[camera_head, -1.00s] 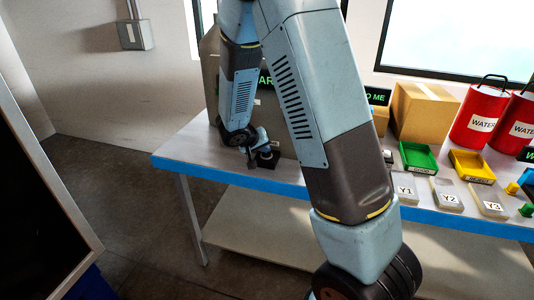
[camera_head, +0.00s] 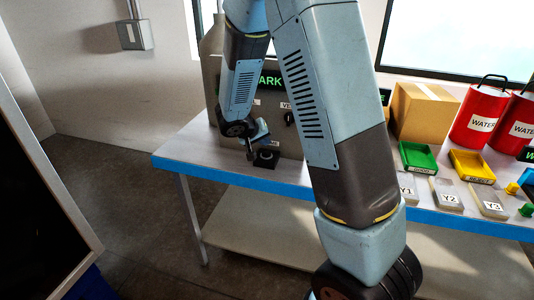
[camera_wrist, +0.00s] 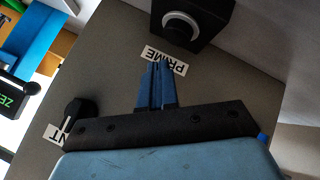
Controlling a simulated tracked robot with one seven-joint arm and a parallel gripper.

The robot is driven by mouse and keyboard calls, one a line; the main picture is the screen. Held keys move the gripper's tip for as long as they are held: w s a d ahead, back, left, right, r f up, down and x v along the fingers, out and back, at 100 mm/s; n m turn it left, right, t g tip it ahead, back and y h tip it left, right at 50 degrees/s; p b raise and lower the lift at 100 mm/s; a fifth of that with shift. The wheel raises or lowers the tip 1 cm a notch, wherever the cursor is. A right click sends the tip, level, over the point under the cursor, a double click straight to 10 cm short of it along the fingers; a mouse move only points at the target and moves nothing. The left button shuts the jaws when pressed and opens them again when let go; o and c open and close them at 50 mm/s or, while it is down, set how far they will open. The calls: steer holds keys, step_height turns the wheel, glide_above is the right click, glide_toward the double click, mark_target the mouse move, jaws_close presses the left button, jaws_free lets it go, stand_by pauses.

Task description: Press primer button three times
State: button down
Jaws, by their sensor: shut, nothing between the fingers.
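The primer button is a round grey button with a pale ring (camera_wrist: 182,27) on a black box (camera_wrist: 208,14) at the top of the wrist view. In the head view the black box (camera_head: 266,157) sits low on the front of a grey machine (camera_head: 212,75). A white PRIME label (camera_wrist: 179,67) lies below the button in the wrist view. My gripper's blue fingers (camera_wrist: 157,68) are shut and empty, their tips over that label and apart from the button in the picture. In the head view my gripper (camera_head: 251,154) is just left of the black box.
A black knob (camera_wrist: 80,112) by the VENT label is left of my gripper in the wrist view. On the table (camera_head: 190,160) to the right stand red WATER cans (camera_head: 478,122), a cardboard box (camera_head: 422,113) and green (camera_head: 418,158) and yellow trays (camera_head: 472,166). The table's left end is clear.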

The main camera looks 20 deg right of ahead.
mark_target(265, 154)
steer(key=shift+r, duration=1.9)
stand_by(1.2)
steer(key=s+d+r+m+g+y, duration=0.15)
steer(key=s+d+r, duration=0.35)
steer(key=s+r, duration=0.8)
steer(key=s+a+r+n+y, duration=0.1)
steer(key=s+a+r+y, duration=0.1)
steer(key=s, duration=0.7)
steer(key=s+a+r+n+t+y, duration=0.1)
steer(key=s+a+r+n+y, duration=0.1)
steer(key=s, duration=0.7)
step_height(265, 154, up, 2)
steer(key=shift+s+r+y, duration=0.1)
steer(key=shift+s+y, duration=0.15)
steer(key=shift+y, duration=0.6)
steer(key=shift+t, duration=0.25)
